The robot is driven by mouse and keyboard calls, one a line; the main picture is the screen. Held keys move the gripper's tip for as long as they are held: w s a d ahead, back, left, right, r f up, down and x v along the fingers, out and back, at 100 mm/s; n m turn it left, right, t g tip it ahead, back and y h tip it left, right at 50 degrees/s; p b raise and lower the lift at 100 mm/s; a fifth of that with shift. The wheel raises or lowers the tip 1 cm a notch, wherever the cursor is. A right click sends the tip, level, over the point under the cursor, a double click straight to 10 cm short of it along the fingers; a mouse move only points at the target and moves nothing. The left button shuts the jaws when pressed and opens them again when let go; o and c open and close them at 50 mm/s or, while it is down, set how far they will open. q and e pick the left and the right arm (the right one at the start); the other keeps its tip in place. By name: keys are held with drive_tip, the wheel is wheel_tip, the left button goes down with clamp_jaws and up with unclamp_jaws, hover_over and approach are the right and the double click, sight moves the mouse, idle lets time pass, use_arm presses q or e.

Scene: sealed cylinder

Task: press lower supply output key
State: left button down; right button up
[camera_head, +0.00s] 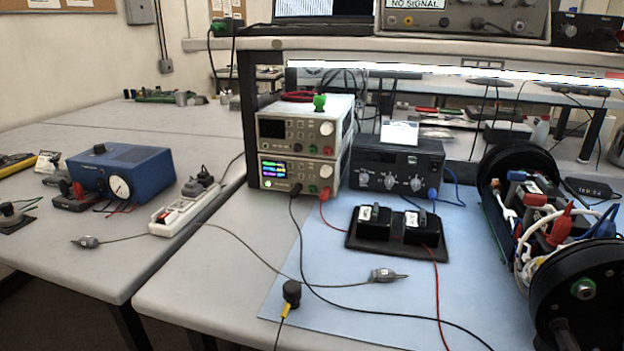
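Two bench power supplies are stacked left of centre, under the shelf. The lower supply (298,174) has a lit screen (273,172) with coloured readouts, small keys, a white knob (326,171) and terminals along its bottom edge. A small pale spot shows at its lower left; the keys are too small to read, so I cannot tell which is the output key. A black lead and a red lead run from its front. The upper supply (298,131) has a dark screen. Nothing covers the lower supply's front. Neither of my grippers is in view.
A blue mat (330,250) lies in front, with a black tray (396,234) and loose leads on it. An opened cylinder (575,285) with wiring fills the right side. A grey-black box (397,170) with knobs stands right of the supplies. A power strip (186,209) lies left.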

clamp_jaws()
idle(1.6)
